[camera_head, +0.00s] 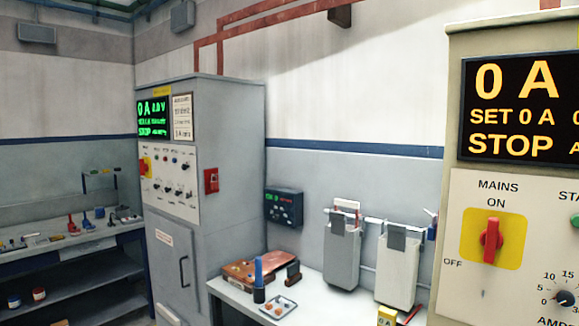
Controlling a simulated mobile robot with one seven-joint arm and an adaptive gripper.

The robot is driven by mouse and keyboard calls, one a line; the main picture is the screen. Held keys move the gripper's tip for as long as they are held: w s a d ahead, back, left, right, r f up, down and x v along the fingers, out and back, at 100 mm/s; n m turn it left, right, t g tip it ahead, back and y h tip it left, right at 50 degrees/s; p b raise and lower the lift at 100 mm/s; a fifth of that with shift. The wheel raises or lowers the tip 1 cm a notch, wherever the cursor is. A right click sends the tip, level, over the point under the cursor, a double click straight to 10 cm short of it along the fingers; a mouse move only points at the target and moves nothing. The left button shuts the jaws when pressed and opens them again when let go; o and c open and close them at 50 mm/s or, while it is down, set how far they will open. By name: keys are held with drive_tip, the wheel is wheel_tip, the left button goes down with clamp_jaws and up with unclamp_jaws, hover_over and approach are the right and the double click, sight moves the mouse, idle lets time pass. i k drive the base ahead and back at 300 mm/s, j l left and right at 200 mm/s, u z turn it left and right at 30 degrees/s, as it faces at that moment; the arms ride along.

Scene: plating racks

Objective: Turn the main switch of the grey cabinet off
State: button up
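The grey cabinet (235,140) stands left of the middle against the back wall, some way off. Its green-lit display (152,118) reads 0 A and STOP. Its main switch (146,167), a red handle on a yellow plate, is at the left edge of the white control panel (170,186). It is small and seen at an angle, so I cannot tell its position. My gripper is not in view.
A nearer beige cabinet (454,110) fills the right side; its red MAINS handle (490,240) is upright, towards ON. A white bench (315,308) with tools stands between the cabinets. A shelf bench (75,288) stands at left.

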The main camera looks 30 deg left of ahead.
sight(144, 168)
drive_tip(key=u, duration=1.95)
drive_tip(key=i+u, duration=0.25)
drive_tip(key=u, duration=0.2)
drive_tip(key=i, duration=3.6)
drive_tip(key=i+z, duration=0.1)
drive_tip(key=i, duration=0.45)
drive_tip(key=i+j+z, duration=0.15)
drive_tip(key=i, duration=0.4)
drive_tip(key=z, duration=0.3)
drive_tip(key=i+j, duration=0.05)
